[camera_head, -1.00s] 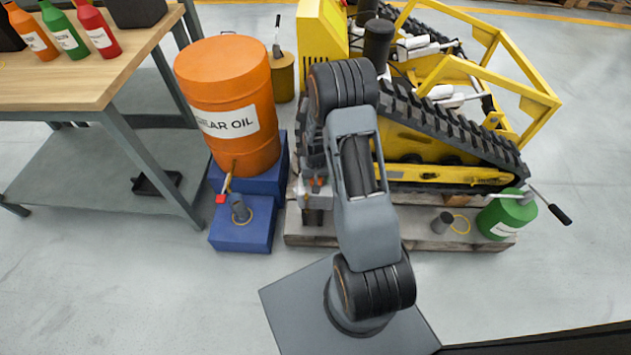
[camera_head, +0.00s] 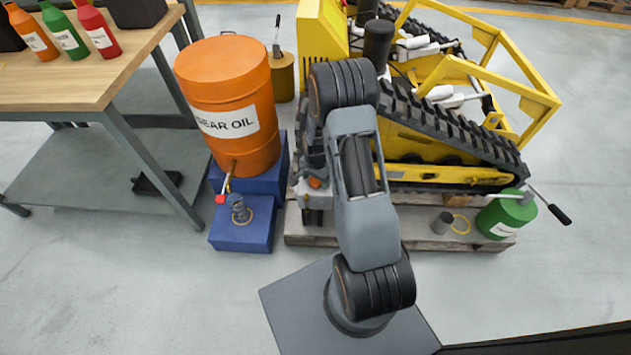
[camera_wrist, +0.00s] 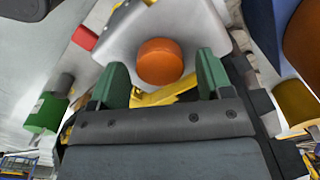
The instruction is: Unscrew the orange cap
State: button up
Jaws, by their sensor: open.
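The orange cap (camera_wrist: 160,61) sits on a pale grey tank (camera_wrist: 195,25) in the wrist view. My gripper (camera_wrist: 162,66) is open, with one green finger on each side of the cap. Gaps show between the fingers and the cap, and I cannot tell whether the fingertips reach down to its height. In the head view the cap (camera_head: 315,183) shows as a small orange spot left of my forearm, at the near left end of the yellow tracked carrier (camera_head: 435,145). My gripper's fingers are hard to make out there.
An orange gear oil drum (camera_head: 226,75) stands on blue boxes (camera_head: 235,236) to the left, with a workbench (camera_head: 95,85) beyond it. The near floor is clear.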

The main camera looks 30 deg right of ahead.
jog(key=c, duration=0.7)
jog(key=n, duration=0.7)
jog(key=shift+n, duration=1.4)
